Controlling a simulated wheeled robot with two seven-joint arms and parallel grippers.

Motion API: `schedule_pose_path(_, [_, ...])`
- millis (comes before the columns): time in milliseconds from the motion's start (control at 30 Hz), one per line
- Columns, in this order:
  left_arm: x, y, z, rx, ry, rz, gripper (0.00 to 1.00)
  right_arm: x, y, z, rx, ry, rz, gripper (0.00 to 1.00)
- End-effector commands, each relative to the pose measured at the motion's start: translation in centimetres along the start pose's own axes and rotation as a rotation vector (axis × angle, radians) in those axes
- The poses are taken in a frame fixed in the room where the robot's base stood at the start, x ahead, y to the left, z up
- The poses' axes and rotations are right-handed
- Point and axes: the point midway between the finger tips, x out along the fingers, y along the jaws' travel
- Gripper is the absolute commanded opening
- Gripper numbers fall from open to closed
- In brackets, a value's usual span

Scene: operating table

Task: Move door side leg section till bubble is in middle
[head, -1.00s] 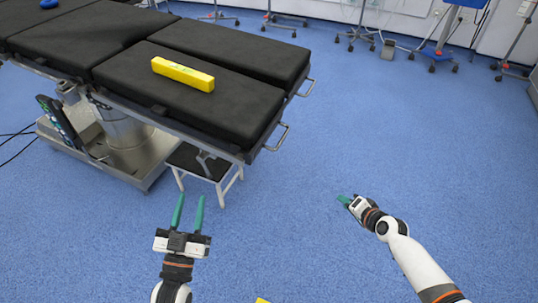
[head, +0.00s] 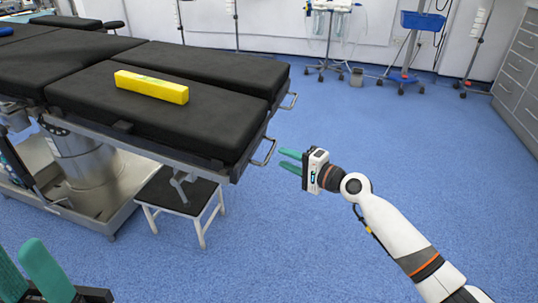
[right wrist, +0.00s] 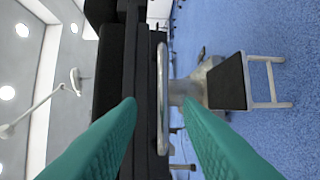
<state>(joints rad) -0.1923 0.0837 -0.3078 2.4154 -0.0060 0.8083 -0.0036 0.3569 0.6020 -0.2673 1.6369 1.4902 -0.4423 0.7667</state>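A yellow spirit level (head: 151,87) lies on the near black leg section (head: 165,117) of the operating table. Its bubble is too small to make out. The far leg section (head: 215,70) lies beside it. Which one is door side I cannot tell. A metal end handle (head: 264,153) sticks out from the near section. My right gripper (head: 283,159) is open and empty, just right of that handle. In the right wrist view a metal handle (right wrist: 162,95) shows between the spread green fingers, ahead of their tips. My left gripper (head: 28,268) is open at the bottom left, partly cut off.
A small white-framed step stool (head: 182,197) stands under the table end, beside the metal table base (head: 95,185). A second handle (head: 290,101) is on the far section. Blue floor on the right is clear; wheeled stands and a grey cabinet (head: 515,70) are at the back.

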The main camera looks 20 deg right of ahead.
Motion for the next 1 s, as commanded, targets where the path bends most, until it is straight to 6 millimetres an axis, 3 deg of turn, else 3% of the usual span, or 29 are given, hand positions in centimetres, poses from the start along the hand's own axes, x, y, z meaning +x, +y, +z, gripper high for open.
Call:
schedule_pose_path(100, [0.0, 0.0, -0.1, 0.002, -0.018, -0.006, 0.36, 2.5, -0.1, 0.0, 0.000, 0.000, 0.003, 0.33])
schedule_pose_path(300, [0.3, 0.2, -0.2, 0.005, -0.038, -0.012, 0.36, 5.3, -0.1, 0.0, 0.000, -0.001, 0.002, 0.33])
schedule_pose_path(733, [0.6, 0.2, -0.3, 0.006, -0.041, -0.016, 0.36, 6.3, -0.1, 0.0, -0.002, -0.001, -0.001, 0.33])
schedule_pose_path(933, [0.6, 0.2, -0.3, 0.006, -0.043, -0.016, 0.36, 6.3, -0.1, 0.0, -0.002, -0.001, -0.001, 0.01])
schedule_pose_path(1000, [0.6, 0.2, -0.2, 0.006, -0.044, -0.016, 0.36, 6.3, -0.1, 0.0, -0.002, -0.001, -0.001, 0.00])
